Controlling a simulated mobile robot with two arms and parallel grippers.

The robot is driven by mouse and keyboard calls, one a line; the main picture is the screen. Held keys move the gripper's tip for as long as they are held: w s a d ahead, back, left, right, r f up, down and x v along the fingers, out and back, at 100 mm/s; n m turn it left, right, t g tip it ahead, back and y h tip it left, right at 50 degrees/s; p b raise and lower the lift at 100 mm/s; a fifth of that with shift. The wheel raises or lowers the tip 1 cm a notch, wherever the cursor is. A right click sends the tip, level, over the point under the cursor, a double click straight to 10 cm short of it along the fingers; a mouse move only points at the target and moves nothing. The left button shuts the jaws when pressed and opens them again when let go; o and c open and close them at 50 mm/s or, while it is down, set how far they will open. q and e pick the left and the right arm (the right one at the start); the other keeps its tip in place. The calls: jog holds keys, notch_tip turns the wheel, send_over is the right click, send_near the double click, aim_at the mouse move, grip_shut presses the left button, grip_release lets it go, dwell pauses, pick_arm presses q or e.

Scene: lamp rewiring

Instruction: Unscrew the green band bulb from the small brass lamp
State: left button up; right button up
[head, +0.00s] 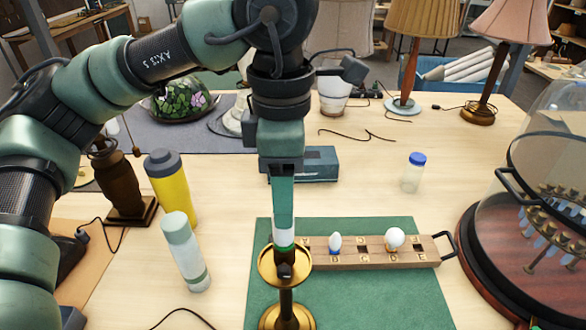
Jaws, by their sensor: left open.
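The small brass lamp (287,317) stands on the green mat, with a brass dish (260,270) below its socket. A white bulb with a green band (284,243) sits upright at the top of the lamp, partly hidden. My left gripper (283,222) points straight down right over the lamp, its teal finger overlapping the bulb in the picture. It is open; whether a finger touches the bulb cannot be seen. My right gripper is not in view.
A wooden bulb rack (365,262) with two white bulbs lies right of the lamp on the green mat (390,300). A white-green bottle (185,252) and yellow bottle (172,190) stand left. A glass dome (545,190) stands far right. A blue-grey box (318,164) lies behind.

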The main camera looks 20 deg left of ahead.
aim_at(284, 233)
pick_arm(q)
jog(key=shift+w+f, duration=0.1)
jog(key=shift+f, duration=0.05)
jog(key=shift+f+p, duration=0.3)
jog(key=f, duration=0.2)
jog(key=f+p, duration=0.2)
jog(key=f, duration=0.1)
jog(key=shift+s+f, duration=0.25)
jog(key=shift+f, duration=0.6)
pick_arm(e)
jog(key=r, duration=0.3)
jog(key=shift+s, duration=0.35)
pick_arm(q)
jog(key=shift+c, duration=0.3)
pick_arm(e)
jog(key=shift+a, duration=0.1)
